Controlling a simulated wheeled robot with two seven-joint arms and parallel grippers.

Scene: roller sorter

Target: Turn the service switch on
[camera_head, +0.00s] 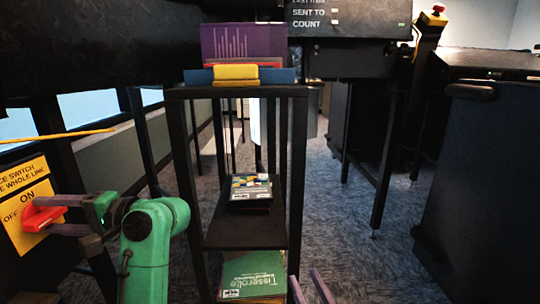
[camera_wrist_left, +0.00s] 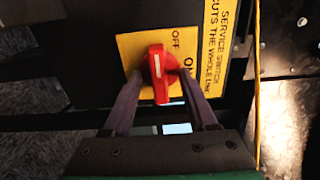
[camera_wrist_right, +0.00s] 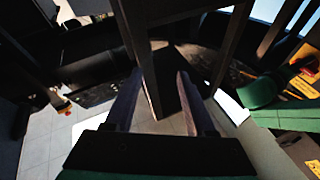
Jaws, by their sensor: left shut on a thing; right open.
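The service switch is a red knob (camera_head: 40,214) on a yellow plate (camera_head: 36,187) at the left of the head view, marked ON above and OFF to the left. In the left wrist view the knob (camera_wrist_left: 160,85) has a white mark at the end pointing to the OFF side. My left gripper (camera_head: 62,214) is shut on the knob, its fingers on either side of it, also seen in the left wrist view (camera_wrist_left: 159,80). My right gripper (camera_head: 309,286) is open and empty at the bottom of the head view; its fingers (camera_wrist_right: 159,78) stand apart.
A black rack (camera_head: 298,180) stands in the middle, with books (camera_head: 248,67) on top, a boxed stack (camera_head: 250,188) on its shelf and a green book (camera_head: 253,274) low down. A dark cabinet (camera_head: 485,180) is at right. Carpet between is clear.

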